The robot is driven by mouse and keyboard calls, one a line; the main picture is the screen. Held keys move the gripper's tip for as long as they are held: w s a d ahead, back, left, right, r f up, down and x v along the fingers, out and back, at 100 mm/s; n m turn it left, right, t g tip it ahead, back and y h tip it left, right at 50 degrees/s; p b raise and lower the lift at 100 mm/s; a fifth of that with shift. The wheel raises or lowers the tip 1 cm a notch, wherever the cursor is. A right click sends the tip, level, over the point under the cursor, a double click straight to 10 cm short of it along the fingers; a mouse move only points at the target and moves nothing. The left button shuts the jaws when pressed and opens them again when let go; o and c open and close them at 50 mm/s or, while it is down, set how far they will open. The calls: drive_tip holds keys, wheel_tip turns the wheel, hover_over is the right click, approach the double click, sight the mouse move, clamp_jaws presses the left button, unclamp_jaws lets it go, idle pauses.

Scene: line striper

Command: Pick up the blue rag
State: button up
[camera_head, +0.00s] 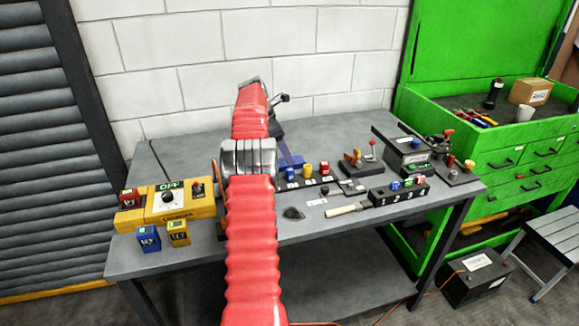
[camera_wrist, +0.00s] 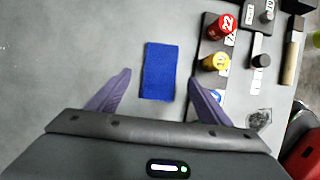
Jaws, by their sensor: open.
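The blue rag (camera_wrist: 161,62) is a flat, dark blue rectangle on the grey tabletop (camera_wrist: 70,60), in the middle of the wrist view. My gripper (camera_wrist: 160,78) is open, with its two purple fingers spread on either side of the rag's lower part. The fingers appear apart from the rag, and their height above it is hard to judge. Nothing is held. In the head view my red arm covers the middle of the table. A blue-purple patch (camera_head: 290,158) shows just right of the arm, and I cannot tell rag from finger there.
A black rack with red (camera_wrist: 221,26) and yellow (camera_wrist: 215,62) pieces stands close right of the rag. A pale-handled tool (camera_head: 347,209) lies near the front edge. A yellow dial box (camera_head: 180,201) stands at the left. The tabletop left of the rag is clear.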

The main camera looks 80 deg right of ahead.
sight(299, 161)
drive_tip(key=x, duration=0.4)
drive_tip(key=shift+c, duration=0.2)
idle(0.3)
drive_tip(key=c, duration=1.1)
